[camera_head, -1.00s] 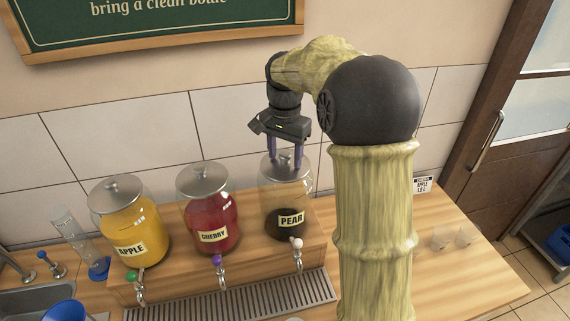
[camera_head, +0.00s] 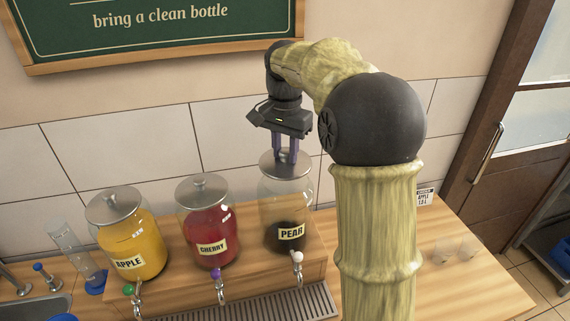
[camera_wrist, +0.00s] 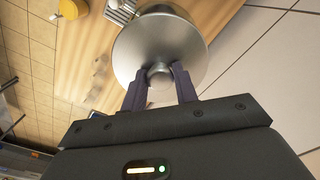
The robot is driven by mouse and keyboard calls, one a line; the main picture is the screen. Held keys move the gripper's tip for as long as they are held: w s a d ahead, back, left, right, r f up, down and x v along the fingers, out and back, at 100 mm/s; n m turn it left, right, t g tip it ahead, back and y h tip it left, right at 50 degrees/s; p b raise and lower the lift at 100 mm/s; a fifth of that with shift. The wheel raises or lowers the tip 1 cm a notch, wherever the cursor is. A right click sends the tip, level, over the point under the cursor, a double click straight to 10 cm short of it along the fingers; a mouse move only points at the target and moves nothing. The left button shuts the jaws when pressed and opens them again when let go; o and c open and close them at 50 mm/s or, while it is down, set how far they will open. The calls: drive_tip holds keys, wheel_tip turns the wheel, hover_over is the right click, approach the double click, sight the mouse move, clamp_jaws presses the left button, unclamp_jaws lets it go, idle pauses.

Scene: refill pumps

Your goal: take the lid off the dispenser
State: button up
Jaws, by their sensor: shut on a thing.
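The pear dispenser (camera_head: 287,215) is a clear glass jar with a PEAR label, a white-handled tap and a low level of dark liquid. Its round metal lid (camera_head: 268,166) shows at the jar's mouth; the lid also fills the upper middle of the wrist view (camera_wrist: 135,50). My gripper (camera_head: 286,158) points straight down over this lid. In the wrist view my gripper's purple fingers (camera_wrist: 162,78) are shut on the lid's knob, one on each side. I cannot tell whether the lid still touches the jar's rim.
The cherry dispenser (camera_head: 209,225) and the apple dispenser (camera_head: 135,240) stand lidded to the left on the wooden riser. A drip grate (camera_head: 250,308) lies in front. Clear cups (camera_head: 455,250) and a small card (camera_head: 425,196) are on the counter at right. The tiled wall is close behind.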

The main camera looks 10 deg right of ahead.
sight(285, 150)
wheel_tip(285, 150, up, 6)
drive_tip(key=shift+f, duration=0.2)
idle(0.6)
